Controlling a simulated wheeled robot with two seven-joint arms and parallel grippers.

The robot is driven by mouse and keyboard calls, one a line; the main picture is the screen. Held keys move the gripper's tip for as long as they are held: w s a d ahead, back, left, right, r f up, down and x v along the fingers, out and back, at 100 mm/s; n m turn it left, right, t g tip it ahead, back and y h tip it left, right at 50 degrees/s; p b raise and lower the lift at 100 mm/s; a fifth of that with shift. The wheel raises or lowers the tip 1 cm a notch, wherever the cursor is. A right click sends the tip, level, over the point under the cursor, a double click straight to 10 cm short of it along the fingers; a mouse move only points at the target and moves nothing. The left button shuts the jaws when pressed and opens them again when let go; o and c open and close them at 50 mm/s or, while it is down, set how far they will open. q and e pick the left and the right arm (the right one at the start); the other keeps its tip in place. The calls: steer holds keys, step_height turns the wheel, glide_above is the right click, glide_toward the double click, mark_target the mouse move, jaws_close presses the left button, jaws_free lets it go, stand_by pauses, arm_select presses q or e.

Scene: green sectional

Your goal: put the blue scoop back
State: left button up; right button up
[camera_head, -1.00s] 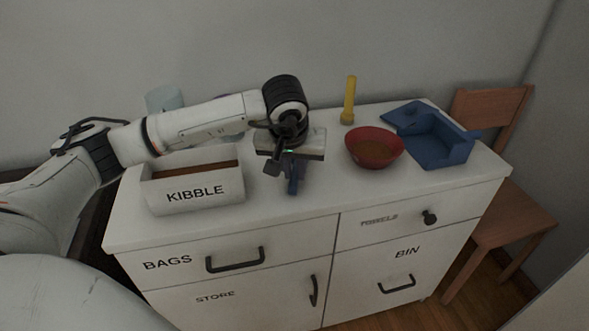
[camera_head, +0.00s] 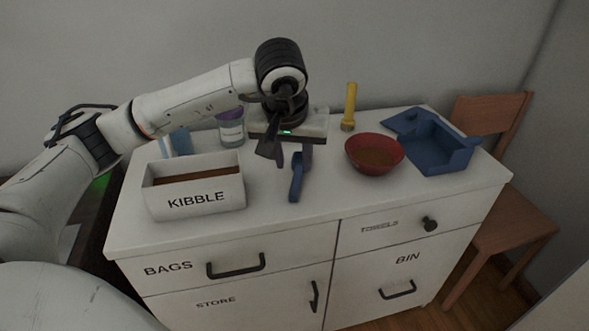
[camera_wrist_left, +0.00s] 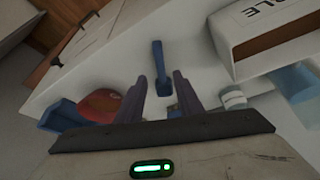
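The blue scoop (camera_head: 297,178) lies on the white cabinet top, right of the white KIBBLE box (camera_head: 196,199) and left of the red bowl. In the left wrist view the scoop (camera_wrist_left: 158,62) shows between and beyond the fingers. My left gripper (camera_head: 287,158) is open above and behind the scoop, its two fingers apart. In the left wrist view the fingers (camera_wrist_left: 163,92) stand either side of the scoop's near end; I cannot tell if they touch it. The KIBBLE box holds brown kibble. My right gripper is not in view.
A red bowl (camera_head: 373,154), a yellow flashlight (camera_head: 349,107) and an open blue container (camera_head: 434,142) stand to the right. A purple-lidded jar (camera_head: 231,130) stands behind the box. The cabinet's front strip (camera_head: 350,198) is clear. A wooden chair (camera_head: 508,215) is beside it.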

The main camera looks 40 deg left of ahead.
arm_select(q)
steer(key=s+d+f+n+g+h, duration=0.2)
steer(key=s+d+h, duration=0.3)
steer(key=d, duration=0.7)
steer(key=s+d+f+n+g+h, duration=0.1)
steer(key=s+d+f+g+h, duration=0.3)
steer(key=d, duration=0.8)
steer(key=s+d+r+n+t+h, duration=0.3)
steer(key=s+d+r+n+h, duration=0.1)
steer(key=d+r+n+h, duration=0.75)
steer(key=w+a+f+n+t, duration=0.25)
steer(key=n+t, duration=0.35)
steer(key=n, duration=0.4)
steer(key=w+a+f+n+t, duration=0.1)
steer(key=w+a+n+t, duration=0.25)
steer(key=n+t, duration=0.45)
steer(key=w+a+f+n+t+y, duration=0.15)
steer(key=a+f+n+y, duration=0.55)
steer(key=f+n+y, duration=0.85)
steer(key=s+a+f+n+g, duration=0.2)
steer(key=s+f+n+g, duration=0.2)
steer(key=s+f+n, duration=0.3)
steer(key=s+a+f+n+g, duration=0.3)
steer(key=s+f+n, duration=0.5)
steer(key=f, duration=0.4)
steer(key=shift+s+a+n+g, duration=0.2)
steer(key=shift+a+n+g, duration=0.15)
steer(key=shift+n+g, duration=0.3)
